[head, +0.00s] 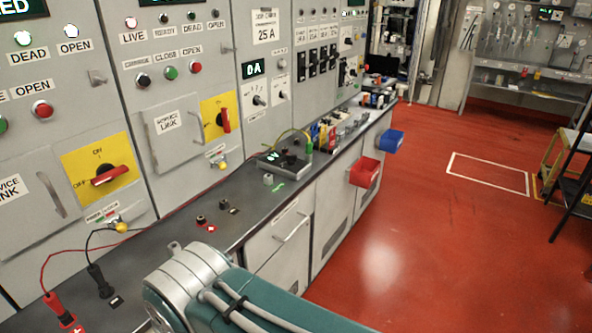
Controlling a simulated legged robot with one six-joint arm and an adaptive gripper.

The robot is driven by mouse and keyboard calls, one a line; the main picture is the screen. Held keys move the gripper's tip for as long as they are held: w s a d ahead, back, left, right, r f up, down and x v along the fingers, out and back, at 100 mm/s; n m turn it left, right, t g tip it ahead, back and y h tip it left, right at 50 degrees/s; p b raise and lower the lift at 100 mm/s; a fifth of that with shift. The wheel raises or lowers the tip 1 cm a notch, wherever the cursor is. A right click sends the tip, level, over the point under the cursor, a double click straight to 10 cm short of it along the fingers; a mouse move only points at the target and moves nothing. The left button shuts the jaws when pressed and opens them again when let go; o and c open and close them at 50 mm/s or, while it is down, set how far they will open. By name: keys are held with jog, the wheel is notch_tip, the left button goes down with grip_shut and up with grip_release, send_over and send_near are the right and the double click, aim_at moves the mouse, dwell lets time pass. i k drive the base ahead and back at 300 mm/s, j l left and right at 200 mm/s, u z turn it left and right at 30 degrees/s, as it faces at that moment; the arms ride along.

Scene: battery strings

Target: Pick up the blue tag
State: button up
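I cannot make out a blue tag for certain. Several small coloured items (327,133), among them yellow, red and dark ones, stand on the grey bench top (232,205) past the meter box; they are too small to tell apart. My teal and grey arm reaches in at the bottom of the head view and covers part of the bench's near end. My gripper is not in view, so I cannot see its fingers or whether it holds anything.
A black meter box (284,162) sits mid-bench. Black and red leads with plugs (100,281) lie at the near left. A red bin (365,171) and a blue bin (390,141) hang on the bench front. Panels with yellow-backed switches (97,168) rise behind. Red floor right is open.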

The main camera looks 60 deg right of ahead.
aim_at(314, 134)
jog(key=k+z, duration=0.15)
jog(key=z, duration=1.1)
jog(key=j+z, duration=0.75)
jog(key=j, duration=0.2)
jog(key=k, duration=0.05)
